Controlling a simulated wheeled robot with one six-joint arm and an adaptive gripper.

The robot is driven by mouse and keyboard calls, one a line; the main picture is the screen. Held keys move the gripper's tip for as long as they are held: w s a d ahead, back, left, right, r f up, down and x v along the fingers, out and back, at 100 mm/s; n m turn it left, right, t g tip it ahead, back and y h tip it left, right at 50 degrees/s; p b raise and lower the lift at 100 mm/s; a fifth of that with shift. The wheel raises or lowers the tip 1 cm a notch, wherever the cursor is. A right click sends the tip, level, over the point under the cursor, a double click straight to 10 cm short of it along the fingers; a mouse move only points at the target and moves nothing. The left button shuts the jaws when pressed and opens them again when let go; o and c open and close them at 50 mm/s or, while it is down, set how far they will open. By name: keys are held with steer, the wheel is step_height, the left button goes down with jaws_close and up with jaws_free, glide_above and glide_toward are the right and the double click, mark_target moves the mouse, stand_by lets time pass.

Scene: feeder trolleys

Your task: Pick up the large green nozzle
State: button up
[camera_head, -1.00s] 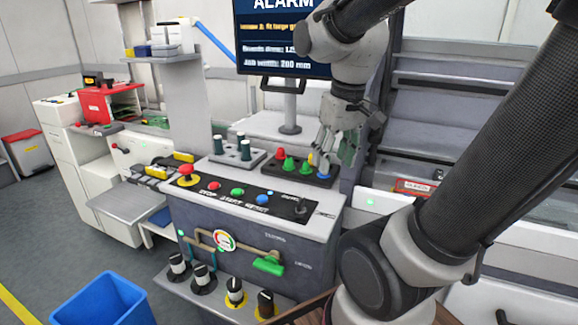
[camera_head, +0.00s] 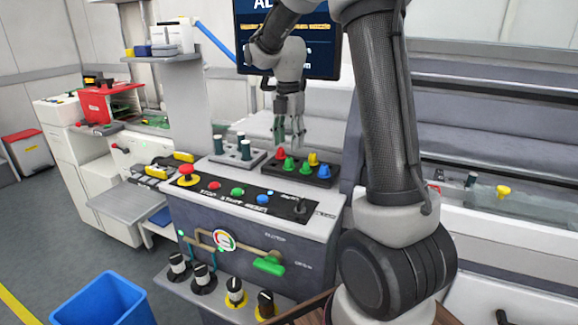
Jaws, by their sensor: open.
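A black nozzle tray (camera_head: 298,177) on the machine's top holds several coloured cone-shaped nozzles. Two of them are green, a left green nozzle (camera_head: 289,164) and a right green nozzle (camera_head: 305,167); I cannot tell for sure which is the larger. A red nozzle (camera_head: 281,153), a yellow nozzle (camera_head: 313,158) and a blue nozzle (camera_head: 324,171) stand beside them. My gripper (camera_head: 289,142) points down over the tray's back edge, its fingers apart and empty. It seems to be above and behind the green nozzles; the exact gap is hard to judge.
A grey block with dark pegs (camera_head: 237,158) stands left of the tray. In front is a button panel (camera_head: 245,196) with a red emergency knob (camera_head: 186,170). A monitor (camera_head: 318,50) stands behind my arm. A blue bin (camera_head: 103,300) is on the floor.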

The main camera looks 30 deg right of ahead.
mark_target(289, 158)
step_height(289, 158, down, 7)
steer(key=shift+s+r, duration=0.15)
steer(key=shift+r, duration=0.05)
jaws_close()
